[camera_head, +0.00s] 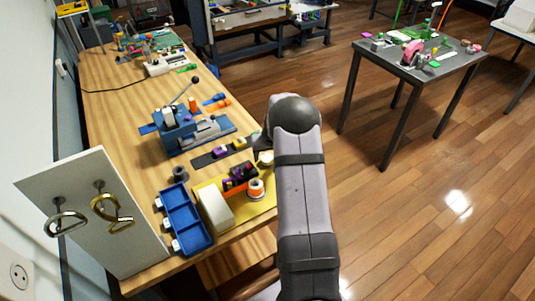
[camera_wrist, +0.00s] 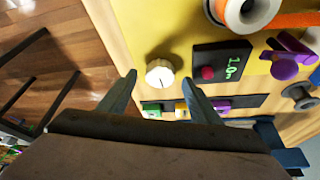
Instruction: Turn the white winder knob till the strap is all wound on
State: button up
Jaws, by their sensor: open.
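The white winder knob (camera_wrist: 160,72) stands on the yellow board (camera_wrist: 170,25) and has a thin mark on its face. In the head view a pale round part (camera_head: 265,158) beside my arm looks like the same knob. My gripper (camera_wrist: 163,78) is open and empty, with one finger to each side of the knob in the wrist view. I cannot tell whether the fingers reach down to its height. The orange strap (camera_wrist: 294,19) runs from a white-flanged reel (camera_wrist: 245,10).
A dark panel (camera_wrist: 232,58) with green writing and a red button sits right of the knob. Purple clamp-like parts (camera_wrist: 285,66) lie farther right. A dark strip with coloured blocks (camera_head: 222,151), a blue tray (camera_head: 183,218) and a blue machine (camera_head: 195,130) stand nearby.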

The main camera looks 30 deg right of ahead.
jog(key=shift+w+f, duration=0.25)
jog(key=shift+f, duration=0.4)
jog(key=c, duration=1.1)
jog(key=shift+o, duration=0.3)
jog(key=shift+d, duration=0.1)
jog(key=shift+f+n+b, duration=0.15)
jog(key=shift+n+b, duration=0.25)
jog(key=shift+b, duration=0.35)
